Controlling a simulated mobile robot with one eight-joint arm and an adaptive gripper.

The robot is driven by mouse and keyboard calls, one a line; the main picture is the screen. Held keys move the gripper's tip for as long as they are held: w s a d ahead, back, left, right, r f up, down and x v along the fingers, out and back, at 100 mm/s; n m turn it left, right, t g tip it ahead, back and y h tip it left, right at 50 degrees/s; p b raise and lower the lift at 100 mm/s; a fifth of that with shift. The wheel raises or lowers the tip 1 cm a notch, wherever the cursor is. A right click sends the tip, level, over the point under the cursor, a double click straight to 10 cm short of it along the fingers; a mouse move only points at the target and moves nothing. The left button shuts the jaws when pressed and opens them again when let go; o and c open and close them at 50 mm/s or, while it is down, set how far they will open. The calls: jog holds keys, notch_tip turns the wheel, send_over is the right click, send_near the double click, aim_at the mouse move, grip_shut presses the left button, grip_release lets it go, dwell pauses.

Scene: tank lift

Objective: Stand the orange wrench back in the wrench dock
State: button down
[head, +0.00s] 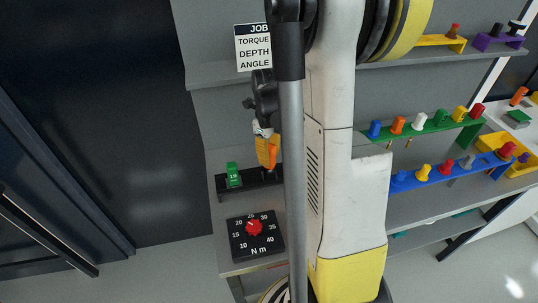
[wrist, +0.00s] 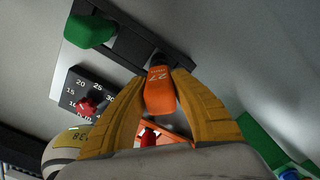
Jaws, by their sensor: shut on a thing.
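The orange wrench (wrist: 159,92), marked 27, is held upright between the two yellow fingers of my gripper (wrist: 161,77). In the head view the orange wrench (head: 271,152) shows beside my arm column, over the right part of the black wrench dock (head: 256,179). The dock also shows in the wrist view (wrist: 122,46), right at the far end of the wrench. A dark tip of the wrench meets the dock there; I cannot tell whether it is seated in a slot. A green wrench (head: 233,175) stands in the dock's left part; it also shows in the wrist view (wrist: 90,31).
A black dial plate (head: 241,245) with a red knob (head: 254,228) lies in front of the dock. A sign (head: 254,48) hangs above. Green (head: 440,126) and blue (head: 432,180) racks of coloured pieces stand at right. My arm hides the middle.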

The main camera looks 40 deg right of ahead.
aim_at(269, 146)
jog(key=shift+f+b, duration=0.75)
jog(key=shift+f, duration=0.2)
jog(key=c, duration=1.1)
grip_release()
jog(key=shift+r, duration=0.1)
notch_tip(269, 146, up, 9)
jog(key=p, duration=0.6)
